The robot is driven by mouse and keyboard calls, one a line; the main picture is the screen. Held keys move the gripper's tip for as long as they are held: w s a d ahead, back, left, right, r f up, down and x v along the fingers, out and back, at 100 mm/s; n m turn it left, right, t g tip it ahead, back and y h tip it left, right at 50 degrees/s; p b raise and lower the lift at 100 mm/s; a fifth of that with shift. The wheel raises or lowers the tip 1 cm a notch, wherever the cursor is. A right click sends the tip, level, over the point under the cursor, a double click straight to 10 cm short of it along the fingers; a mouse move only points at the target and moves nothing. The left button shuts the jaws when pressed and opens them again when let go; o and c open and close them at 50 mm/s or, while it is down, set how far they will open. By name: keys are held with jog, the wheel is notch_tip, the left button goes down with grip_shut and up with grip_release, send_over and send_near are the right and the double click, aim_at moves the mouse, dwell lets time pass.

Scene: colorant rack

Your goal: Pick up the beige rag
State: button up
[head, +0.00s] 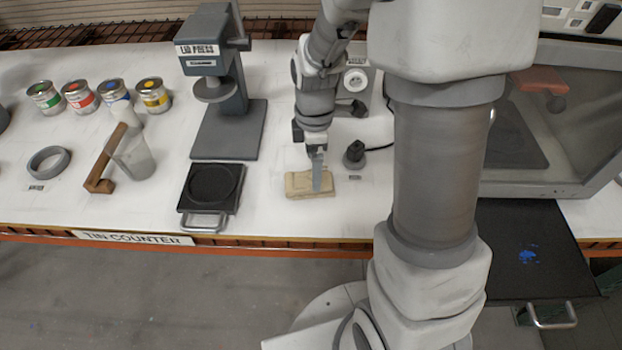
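The beige rag (298,186) lies folded flat on the white counter, near its front edge and right of the black tray with a handle. My gripper (317,186) points down over the rag, its fingers at the rag's middle to right part. The fingers overlap the rag in this view. I cannot tell whether they touch it, or whether they are open or shut.
A black plate with a handle (210,190) sits left of the rag. The lid press (228,130) stands behind it. A small dark knob-like tool (354,155) with a cable is to the right. Several paint tins (120,96), a ring (49,162) and a clear cup (136,157) are farther left.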

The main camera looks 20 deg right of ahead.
jog(key=f, duration=0.4)
jog(key=shift+s+d+f, duration=0.1)
jog(key=shift+s+f, duration=0.1)
jog(key=shift+f, duration=0.05)
jog(key=c, duration=1.2)
